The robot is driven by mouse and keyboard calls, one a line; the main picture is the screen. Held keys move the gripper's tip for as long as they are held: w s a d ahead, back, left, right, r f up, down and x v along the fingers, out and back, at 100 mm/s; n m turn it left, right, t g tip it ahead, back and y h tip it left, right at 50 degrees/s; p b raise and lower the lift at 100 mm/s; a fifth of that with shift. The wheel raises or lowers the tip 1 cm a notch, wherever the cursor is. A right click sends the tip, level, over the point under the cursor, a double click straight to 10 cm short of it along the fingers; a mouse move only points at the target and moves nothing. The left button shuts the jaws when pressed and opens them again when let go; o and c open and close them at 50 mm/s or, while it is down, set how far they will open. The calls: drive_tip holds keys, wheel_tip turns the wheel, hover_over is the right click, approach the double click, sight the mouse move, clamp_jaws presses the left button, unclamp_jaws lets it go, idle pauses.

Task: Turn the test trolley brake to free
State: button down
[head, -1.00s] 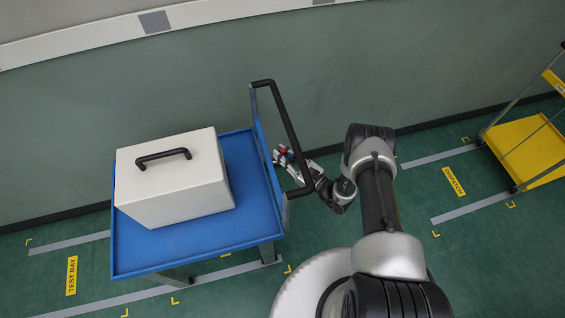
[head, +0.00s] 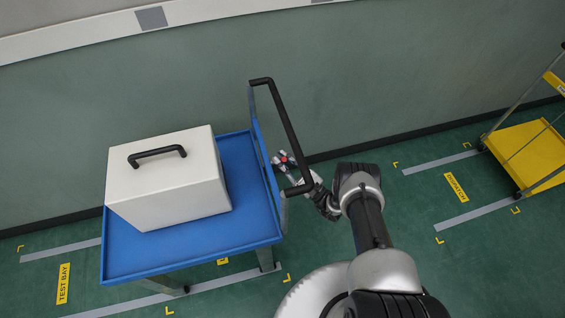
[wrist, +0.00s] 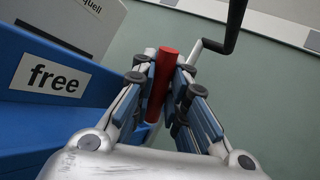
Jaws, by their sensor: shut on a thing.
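The blue test trolley (head: 253,215) stands at left in the head view, with a black push handle (head: 282,125) at its right end. My gripper (head: 285,160) is beside that end, below the push handle. In the wrist view my gripper (wrist: 162,78) is shut on the red brake lever (wrist: 158,90), which stands nearly upright between the blue pads. A white "free" label (wrist: 50,76) is on the trolley's blue side, left of the lever and apart from it. The lever's pivot is hidden behind my gripper.
A white case (head: 165,190) with a black handle sits on the trolley. A green wall (head: 380,80) runs close behind. A yellow trolley (head: 535,155) stands far right. The floor between the trolleys shows tape lines and a yellow floor label (head: 456,187).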

idle(0.3)
drive_tip(key=c, duration=1.8)
unclamp_jaws()
drive_tip(key=shift+c, duration=0.2)
drive_tip(key=shift+s+r, duration=0.1)
